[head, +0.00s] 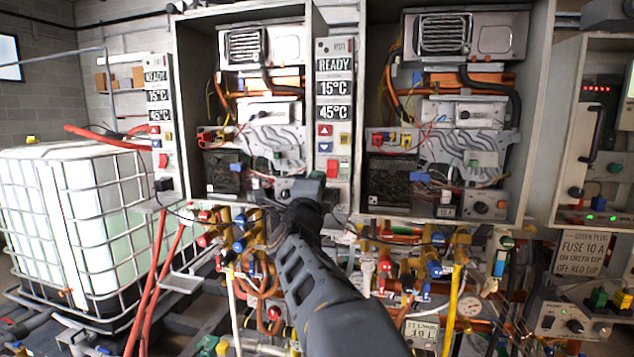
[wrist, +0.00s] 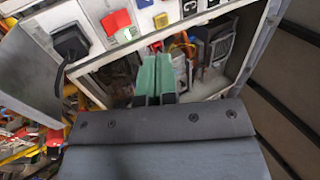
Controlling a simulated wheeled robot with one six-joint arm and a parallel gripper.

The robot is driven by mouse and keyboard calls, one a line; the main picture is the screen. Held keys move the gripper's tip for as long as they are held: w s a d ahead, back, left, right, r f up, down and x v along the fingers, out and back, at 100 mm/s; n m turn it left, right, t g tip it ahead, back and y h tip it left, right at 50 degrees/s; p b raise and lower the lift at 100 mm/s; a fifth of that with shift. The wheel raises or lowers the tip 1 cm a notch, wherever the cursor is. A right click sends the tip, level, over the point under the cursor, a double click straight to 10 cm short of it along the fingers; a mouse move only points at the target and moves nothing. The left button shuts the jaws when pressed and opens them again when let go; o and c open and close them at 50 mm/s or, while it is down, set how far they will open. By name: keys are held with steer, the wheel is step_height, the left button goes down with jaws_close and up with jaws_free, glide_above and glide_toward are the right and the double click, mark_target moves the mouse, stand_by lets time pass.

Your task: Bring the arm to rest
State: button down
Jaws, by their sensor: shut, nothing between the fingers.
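My arm reaches up from the bottom middle of the head view, in front of the pipes. My gripper (head: 313,182) is at the lower edge between the two open heater cabinets, close to the control panel. In the wrist view, the green-tipped fingers of my gripper (wrist: 155,78) are side by side and closed, with nothing seen between them. They point toward the lower part of an open cabinet, near its edge. I cannot tell whether they touch anything.
A control panel (head: 335,100) reads READY, 15°C and 45°C, with a red switch (wrist: 116,21) near my gripper. Open cabinets with wiring stand left (head: 187,100) and right (head: 537,100). Pipes and valves (head: 440,265) crowd below. A caged white tank (head: 70,215) stands at left.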

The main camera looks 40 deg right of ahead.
stand_by(0.4)
steer(key=w+a+f+n+y, duration=0.3)
steer(key=a+f+n+y, duration=0.2)
steer(key=f+n+y, duration=0.3)
steer(key=w+a+f+n+y, duration=0.2)
steer(key=a+f+n+y, duration=0.35)
steer(key=f+n, duration=0.4)
steer(key=s+a+f+n+g+y, duration=0.5)
steer(key=s+a+f+n+g, duration=0.4)
steer(key=s+a+f, duration=0.6)
step_height(320, 180, down, 2)
steer(key=s+n, duration=0.2)
steer(key=shift+a+n, duration=0.35)
steer(key=shift+a, duration=0.05)
steer(key=shift+d, duration=0.1)
